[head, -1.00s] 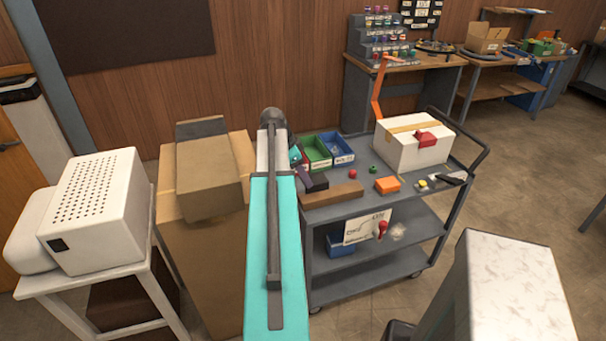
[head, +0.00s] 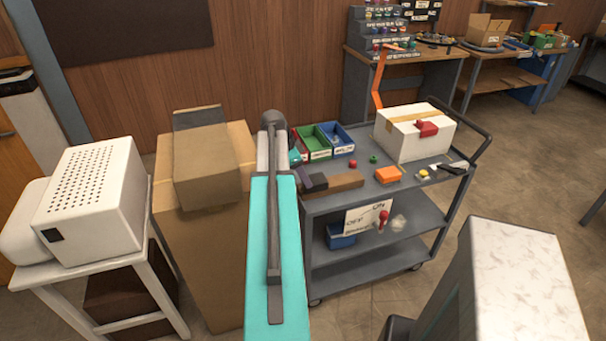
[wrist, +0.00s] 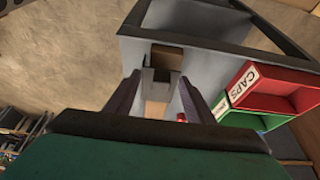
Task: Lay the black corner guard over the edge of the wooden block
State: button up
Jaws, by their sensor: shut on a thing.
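The brown wooden block (head: 342,182) lies along the near edge of the cart's top. My gripper (wrist: 159,90) points down over the block's left part, partly hidden behind my teal arm in the head view. In the wrist view its two dark fingers are closed on the black corner guard (wrist: 160,76), a dark grey piece spanning between the fingertips. The block (wrist: 167,57) shows beyond the guard, and a paler wood patch shows on the near side, between the fingers. The guard is over the block; I cannot tell whether it touches it.
On the cart (head: 375,205), green (head: 318,146) and blue (head: 338,138) bins stand behind the block. An orange piece (head: 388,174) lies right of it, and a white box (head: 413,135) stands further back. A cardboard stack (head: 205,180) stands left of my arm.

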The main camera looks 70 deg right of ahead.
jog(key=shift+f+b, duration=0.7)
jog(key=shift+f, duration=0.75)
jog(key=o, duration=1.1)
jog(key=shift+w+r, duration=0.1)
jog(key=shift+r, duration=0.1)
jog(key=b+v, duration=0.2)
jog(key=v, duration=1.1)
jog(key=shift+r+b, duration=0.25)
jog(key=shift+b, duration=0.1)
